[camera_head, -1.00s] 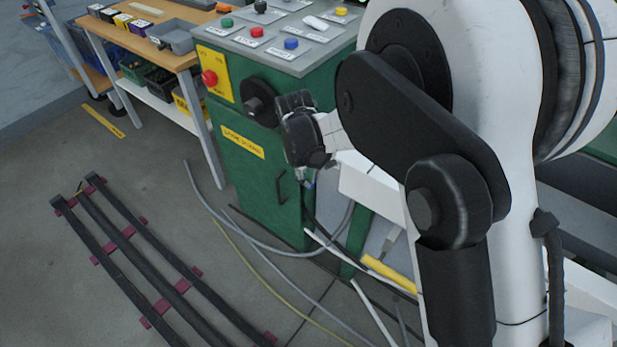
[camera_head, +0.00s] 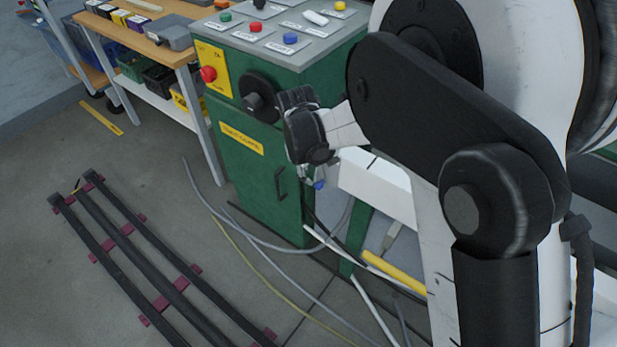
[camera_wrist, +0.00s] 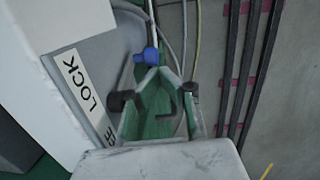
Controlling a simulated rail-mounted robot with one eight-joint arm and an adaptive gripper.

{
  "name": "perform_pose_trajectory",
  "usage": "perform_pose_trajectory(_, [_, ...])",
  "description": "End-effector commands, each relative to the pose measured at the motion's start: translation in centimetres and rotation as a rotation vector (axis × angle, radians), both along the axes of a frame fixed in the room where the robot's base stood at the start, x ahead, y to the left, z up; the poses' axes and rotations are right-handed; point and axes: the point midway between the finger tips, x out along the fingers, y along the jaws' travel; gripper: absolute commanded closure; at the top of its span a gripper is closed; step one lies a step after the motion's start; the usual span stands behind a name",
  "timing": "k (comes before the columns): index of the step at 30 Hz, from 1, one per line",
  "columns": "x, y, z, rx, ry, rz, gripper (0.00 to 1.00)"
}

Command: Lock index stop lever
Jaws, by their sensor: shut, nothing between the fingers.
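The lever's blue knob (camera_wrist: 147,56) shows in the wrist view just beyond my fingertips, beside a grey plate. It also shows as a small blue spot in the head view (camera_head: 319,184), just below my gripper. A white label reading LOCK (camera_wrist: 80,85) is on the plate to the left of the knob. A second label, partly hidden, ends in EE (camera_wrist: 108,134). My gripper (camera_wrist: 160,76) is shut and empty, with its tips close to the knob; I cannot tell whether they touch it. The lever's arm is mostly hidden.
A green cabinet (camera_head: 245,165) with a black knob and top buttons stands behind my gripper. A white beam (camera_head: 378,185) lies to the right. Cables (camera_head: 270,245) and black rails (camera_head: 125,245) lie on the floor. A wooden bench (camera_head: 150,40) stands at the back left.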

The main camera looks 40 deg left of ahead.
Motion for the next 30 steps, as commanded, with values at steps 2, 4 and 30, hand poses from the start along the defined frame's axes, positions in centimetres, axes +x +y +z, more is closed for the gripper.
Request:
perform_pose_trajectory(2, [0.8, -0.3, 0.7, -0.002, -0.011, -0.009, 1.0])
perform_pose_trajectory(4, [0.8, -0.3, 0.9, -0.001, -0.012, -0.009, 1.0])
perform_pose_trajectory(30, [-0.1, 2.3, 8.0, 0.0, -0.004, -0.01, 1.0])
